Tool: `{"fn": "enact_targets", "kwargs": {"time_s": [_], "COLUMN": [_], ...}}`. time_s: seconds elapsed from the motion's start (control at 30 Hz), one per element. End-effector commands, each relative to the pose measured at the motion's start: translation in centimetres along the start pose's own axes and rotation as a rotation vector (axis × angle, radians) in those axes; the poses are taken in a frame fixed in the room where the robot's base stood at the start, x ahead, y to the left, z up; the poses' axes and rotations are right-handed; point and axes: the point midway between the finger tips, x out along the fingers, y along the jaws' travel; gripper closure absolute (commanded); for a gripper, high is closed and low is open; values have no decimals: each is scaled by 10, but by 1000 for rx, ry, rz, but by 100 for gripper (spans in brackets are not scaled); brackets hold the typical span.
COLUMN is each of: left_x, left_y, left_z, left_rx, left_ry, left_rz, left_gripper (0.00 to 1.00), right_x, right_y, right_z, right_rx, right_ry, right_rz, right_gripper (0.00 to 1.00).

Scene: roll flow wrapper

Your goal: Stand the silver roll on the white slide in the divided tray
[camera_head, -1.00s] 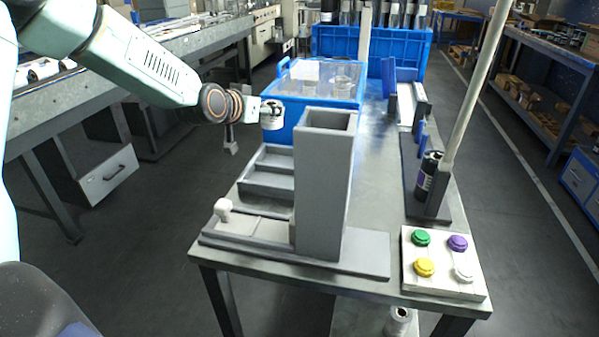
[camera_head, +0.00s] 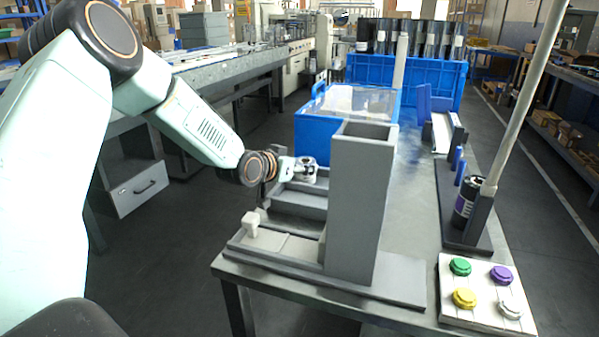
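My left gripper (camera_head: 292,169) reaches in from the left and is shut on a small silver-white roll (camera_head: 308,172) with a dark centre. The roll looks upright and is just over the far part of the grey divided tray (camera_head: 292,212); I cannot tell whether it touches the tray. The tray lies left of the tall grey tower, which hides part of it. The white slide (camera_head: 441,134) stands at the back right of the table, and no roll shows on it. My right gripper is not in view.
The tall grey tower (camera_head: 357,205) stands close right of the roll. A blue bin with a clear lid (camera_head: 320,138) is behind. A black roll (camera_head: 466,198) sits in a holder beside a pole at right. A button panel (camera_head: 484,316) is at front right. The table's middle is clear.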

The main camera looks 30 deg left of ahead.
Motion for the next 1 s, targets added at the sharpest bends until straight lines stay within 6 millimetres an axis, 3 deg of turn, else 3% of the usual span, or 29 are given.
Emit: {"fn": "enact_targets", "kwargs": {"time_s": [0.43,0.47,0.7,1.0], "left_x": [3,2,2,2], "left_y": [0,0,0,0], "left_z": [6,6,5,4], "left_rx": [0,-1,-1,-1], "left_ry": [2,1,1,2], "left_rz": [-1,-1,-1,-1], "left_gripper": [86,48,28,27], "right_x": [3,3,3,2], "right_y": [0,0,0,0], "right_z": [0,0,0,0], "right_rx": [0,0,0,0], "right_ry": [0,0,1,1], "right_rz": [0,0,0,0], "right_gripper": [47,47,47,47]}}
